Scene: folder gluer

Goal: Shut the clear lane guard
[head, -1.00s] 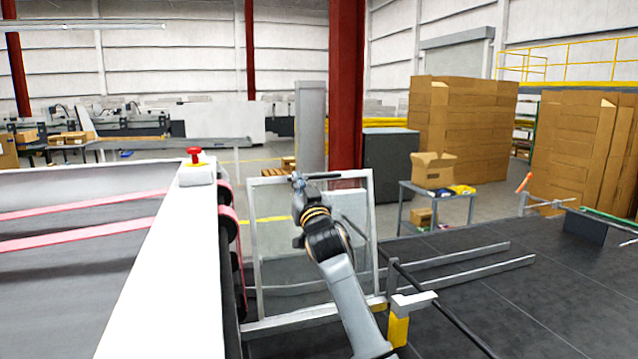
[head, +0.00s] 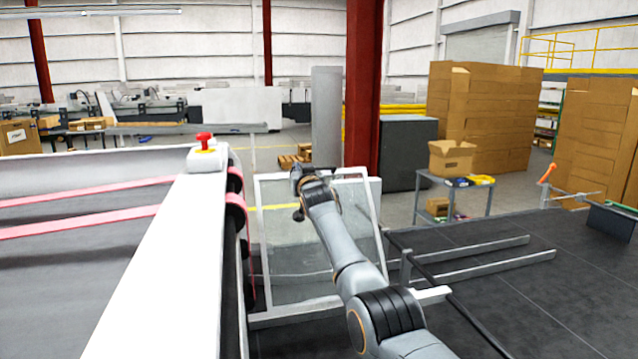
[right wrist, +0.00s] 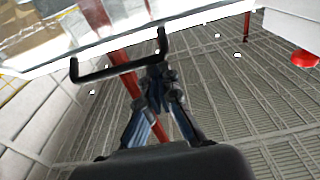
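The clear lane guard (head: 288,253) is a see-through panel in a pale frame. It stands raised and somewhat tilted beside the machine's white side rail in the head view. A black bar handle (right wrist: 105,71) is on its edge in the right wrist view. My right gripper (head: 298,178) is at the guard's top edge, by the handle's left end. In the right wrist view its fingers (right wrist: 156,78) converge at the tips, against or very near one end of the handle. I cannot tell whether the bar is between them. My left gripper is not in view.
A red stop button (head: 204,140) sits on the white side rail (head: 160,270), left of the guard. Pink belts (head: 90,220) run further left. A dark bed with metal rails (head: 490,265) lies on the right. A small table with a carton (head: 451,157) stands behind.

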